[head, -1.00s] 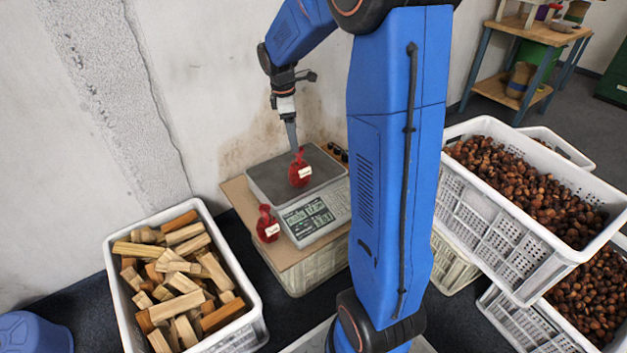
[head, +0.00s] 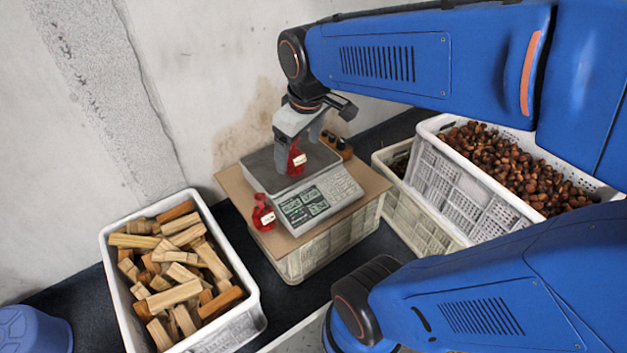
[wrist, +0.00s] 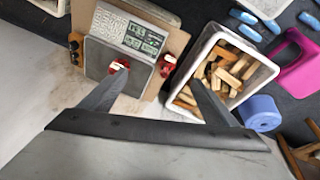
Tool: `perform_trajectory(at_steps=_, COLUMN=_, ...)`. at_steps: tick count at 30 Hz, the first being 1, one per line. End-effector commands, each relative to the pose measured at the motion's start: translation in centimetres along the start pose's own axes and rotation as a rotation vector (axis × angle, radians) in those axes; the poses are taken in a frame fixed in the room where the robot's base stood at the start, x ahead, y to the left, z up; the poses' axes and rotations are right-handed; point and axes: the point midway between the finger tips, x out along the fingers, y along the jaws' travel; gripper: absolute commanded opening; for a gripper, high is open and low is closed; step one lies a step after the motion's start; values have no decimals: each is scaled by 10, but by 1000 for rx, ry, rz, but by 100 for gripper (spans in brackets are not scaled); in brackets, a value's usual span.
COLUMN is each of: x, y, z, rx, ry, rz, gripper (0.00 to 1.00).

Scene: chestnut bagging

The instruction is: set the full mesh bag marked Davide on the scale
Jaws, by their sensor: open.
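A red mesh bag with a white tag (head: 296,162) stands on the grey pan of the scale (head: 262,172). A second red mesh bag with a white tag (head: 263,214) stands on the board beside the scale, at its front left. The tags are too small to read. My gripper (head: 297,156) is open above the pan, its fingers around or just above the first bag in the head view. In the wrist view my gripper (wrist: 160,77) is open with nothing held; the bag on the pan (wrist: 119,66) shows by the left fingertip.
The scale sits on a board (head: 372,188) over a crate. A white crate of wood pieces (head: 257,285) stands to the left. A white crate of chestnuts (head: 455,190) stands to the right. A blue tub (head: 35,330) is at the lower left. The wall is close behind.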

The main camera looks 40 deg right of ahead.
Motion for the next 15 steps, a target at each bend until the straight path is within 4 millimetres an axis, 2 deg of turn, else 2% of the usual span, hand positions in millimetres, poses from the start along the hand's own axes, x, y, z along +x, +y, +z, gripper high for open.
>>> perform_trajectory(at_steps=3, x=-8, y=-17, z=25, rx=87, ry=40, rz=-3, gripper=82)
perform_trajectory(at_steps=9, x=-12, y=-40, z=60, rx=227, ry=93, rz=-19, gripper=82)
perform_trajectory(at_steps=15, x=-11, y=-51, z=79, rx=304, ry=120, rz=-31, gripper=82)
